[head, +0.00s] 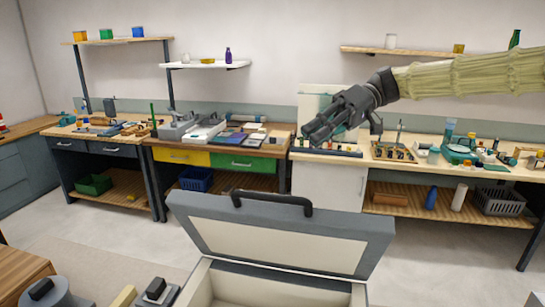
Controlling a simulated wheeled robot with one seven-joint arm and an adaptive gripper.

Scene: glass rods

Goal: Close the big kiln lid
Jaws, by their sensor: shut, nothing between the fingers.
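The big kiln lid (350,243) is a grey-blue frame with a pale inner panel and a dark handle (272,199) along its top edge. It stands raised and tilted at the bottom centre of the head view. The kiln body (202,284) below shows a pale, hollow inside; its lower part is cut off by the picture edge. My gripper (313,133) is dark and shut with nothing in it. In the picture it is above and slightly right of the lid's handle, apart from it. My arm reaches in from the right in a yellowish sleeve.
Workbenches with tools and small items line the back wall, including one with yellow and green drawers (244,163). Shelves (205,65) hang above. A wooden surface (20,272) and dark-topped objects (42,290) are at the lower left. Floor (440,250) right of the kiln is clear.

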